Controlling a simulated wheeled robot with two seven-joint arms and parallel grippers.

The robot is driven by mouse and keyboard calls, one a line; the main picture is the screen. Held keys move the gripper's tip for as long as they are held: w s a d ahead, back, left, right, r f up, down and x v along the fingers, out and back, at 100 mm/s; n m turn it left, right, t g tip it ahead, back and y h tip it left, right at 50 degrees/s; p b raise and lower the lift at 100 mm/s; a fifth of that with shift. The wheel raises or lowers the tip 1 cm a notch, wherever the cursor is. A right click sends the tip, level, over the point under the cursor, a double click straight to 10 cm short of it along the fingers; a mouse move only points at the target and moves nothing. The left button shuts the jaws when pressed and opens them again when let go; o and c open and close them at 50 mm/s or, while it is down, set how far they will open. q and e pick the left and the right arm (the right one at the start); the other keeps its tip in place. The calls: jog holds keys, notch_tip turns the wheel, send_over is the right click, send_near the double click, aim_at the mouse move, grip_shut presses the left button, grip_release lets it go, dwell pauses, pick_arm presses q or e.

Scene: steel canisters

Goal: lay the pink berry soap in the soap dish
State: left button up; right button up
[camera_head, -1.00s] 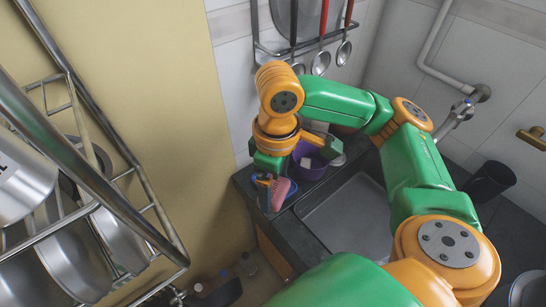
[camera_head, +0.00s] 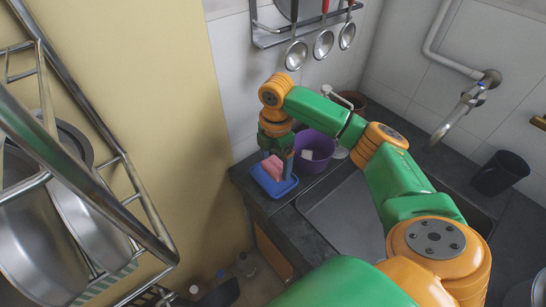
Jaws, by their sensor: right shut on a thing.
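The pink berry soap (camera_head: 269,169) is between the fingers of my right gripper (camera_head: 276,166), which is shut on it. The soap dish (camera_head: 273,184) is a blue tray on the dark counter's left corner. The soap is right over the dish, inside its outline; I cannot tell whether it touches the dish floor. My gripper points down, and its fingers partly hide the soap and the dish's back part. My left gripper is not in view.
A purple bowl (camera_head: 316,145) with white pieces inside stands close behind and right of the dish. The sink (camera_head: 348,215) lies to the right, with a black cup (camera_head: 500,173) beyond. Ladles (camera_head: 323,44) hang behind; a metal rack (camera_head: 130,215) stands left.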

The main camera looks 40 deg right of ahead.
aim_at(273, 169)
jog(key=f, duration=0.1)
jog(key=w+f, duration=0.1)
jog(key=f, duration=0.3)
jog(key=shift+w+d+f, duration=0.25)
jog(key=shift+w+d, duration=0.05)
jog(key=shift+w, duration=0.1)
jog(key=shift+f, duration=0.1)
jog(key=o, duration=1.1)
notch_tip(273, 169, up, 12)
jog(key=shift+r, duration=0.15)
